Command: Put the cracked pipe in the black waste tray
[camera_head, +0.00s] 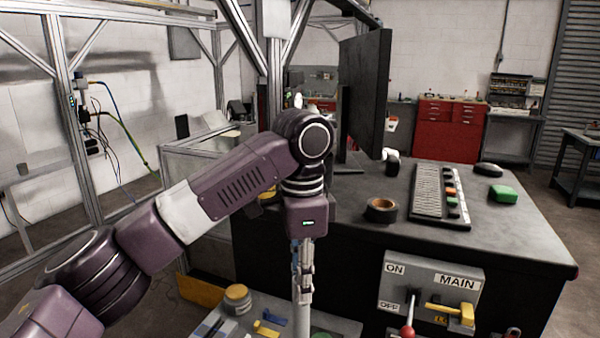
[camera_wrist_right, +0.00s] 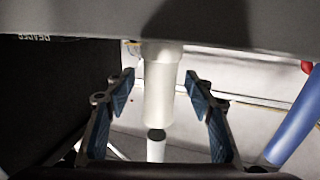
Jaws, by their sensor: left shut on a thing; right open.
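My left gripper (camera_head: 302,288) points straight down in the head view, beside the front of the dark bench. It is shut on a pale upright pipe (camera_head: 302,322), whose lower end runs out of the picture. I cannot make out a crack at this size. In the right wrist view my right gripper (camera_wrist_right: 160,98) is open, with blue-padded fingers on either side of a white pipe-like piece (camera_wrist_right: 160,85). A dark-ended white piece (camera_wrist_right: 156,150) shows below it. I cannot tell whether these are the same pipe. I cannot identify the black waste tray in either view.
The bench (camera_head: 510,225) holds a tape roll (camera_head: 381,209), a button strip (camera_head: 440,192) and a green block (camera_head: 503,194). A switch panel (camera_head: 432,290) with levers sits on its front. A low surface with a jar (camera_head: 237,298) lies left of the pipe. A blue bar (camera_wrist_right: 296,120) stands right of my right gripper.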

